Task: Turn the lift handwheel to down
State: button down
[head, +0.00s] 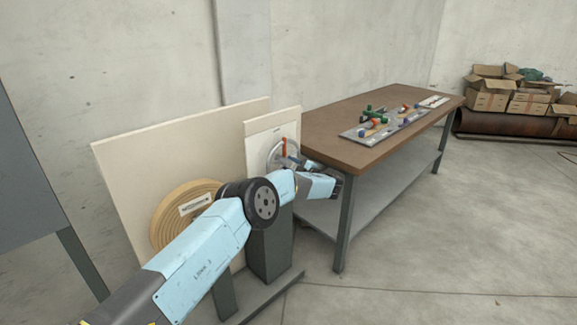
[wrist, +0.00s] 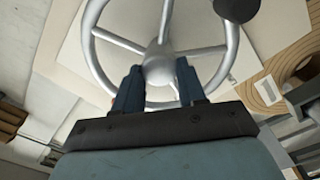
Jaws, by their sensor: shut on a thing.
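The lift handwheel (wrist: 96,58) fills the upper part of the wrist view. It has a silver rim, spokes, a central hub (wrist: 158,65) and a dark round knob (wrist: 237,9) at the upper right of the rim. My gripper (wrist: 158,80) is shut on the handwheel at its middle, one finger on each side just below the hub. Whether it grips the hub or a spoke is hidden. In the head view the handwheel (head: 271,154) is small, on a pale upright panel (head: 258,133), partly covered by my arm. A red-orange piece (head: 284,147) shows at the wheel.
A brown-topped workbench (head: 340,110) stands right of the panel, close to my wrist, with a tray of coloured parts (head: 365,132). A wooden spiral disc (head: 165,220) is on the larger board at left. Boxes (head: 490,98) lie far right. The floor at right is clear.

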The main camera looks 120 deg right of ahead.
jog(key=shift+w+d+f, duration=0.25)
jog(key=shift+w+f, duration=0.05)
jog(key=shift+w, duration=0.15)
jog(key=c, duration=1)
grip_release()
jog(key=o, duration=0.4)
jog(key=shift+s+r, duration=0.1)
jog(key=shift+r, duration=0.05)
jog(key=shift+c, duration=0.2)
jog(key=shift+s+a, duration=0.1)
jog(key=shift+s+a, duration=0.2)
jog(key=shift+a, duration=0.3)
jog(key=v, duration=1.2)
jog(key=shift+a, duration=0.35)
jog(key=shift+s, duration=0.1)
